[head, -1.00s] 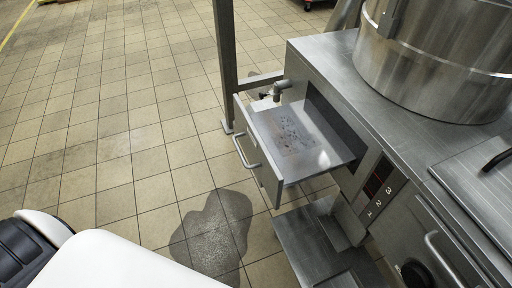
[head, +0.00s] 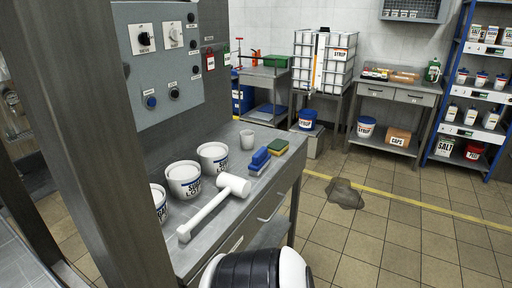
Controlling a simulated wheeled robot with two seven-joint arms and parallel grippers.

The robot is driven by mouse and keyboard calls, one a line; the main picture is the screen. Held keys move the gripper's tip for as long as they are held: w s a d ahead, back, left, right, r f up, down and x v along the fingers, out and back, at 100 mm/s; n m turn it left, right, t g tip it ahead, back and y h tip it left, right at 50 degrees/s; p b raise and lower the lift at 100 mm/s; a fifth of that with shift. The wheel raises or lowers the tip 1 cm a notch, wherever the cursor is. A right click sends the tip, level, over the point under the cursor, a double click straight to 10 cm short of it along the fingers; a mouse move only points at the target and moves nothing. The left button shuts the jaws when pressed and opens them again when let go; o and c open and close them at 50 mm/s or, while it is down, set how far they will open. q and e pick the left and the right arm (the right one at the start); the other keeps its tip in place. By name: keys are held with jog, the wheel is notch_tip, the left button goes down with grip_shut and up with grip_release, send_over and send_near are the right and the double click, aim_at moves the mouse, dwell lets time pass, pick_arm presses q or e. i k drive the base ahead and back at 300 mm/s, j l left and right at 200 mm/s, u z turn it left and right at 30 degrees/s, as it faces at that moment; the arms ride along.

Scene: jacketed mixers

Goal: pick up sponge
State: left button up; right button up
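The sponge (head: 278,147), green on top and yellowish below, lies on the steel bench top (head: 224,196) near its right edge in the head view. It is just behind and right of a blue brush (head: 260,160). Whether the two touch I cannot tell. Neither of my grippers is in view. Only a black and white part of my own body shows at the bottom, in front of the bench.
A white mallet (head: 214,205) and white tubs (head: 213,157) are on the bench, with a grey cup (head: 247,139) behind. A steel post (head: 81,130) stands at left. A dark puddle (head: 344,193) lies on the open floor at right.

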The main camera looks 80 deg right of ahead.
aim_at(277, 147)
jog(key=z, duration=2.9)
jog(key=u, duration=3.5)
jog(key=z, duration=3.5)
jog(key=i+l+z, duration=0.15)
jog(key=i, duration=0.2)
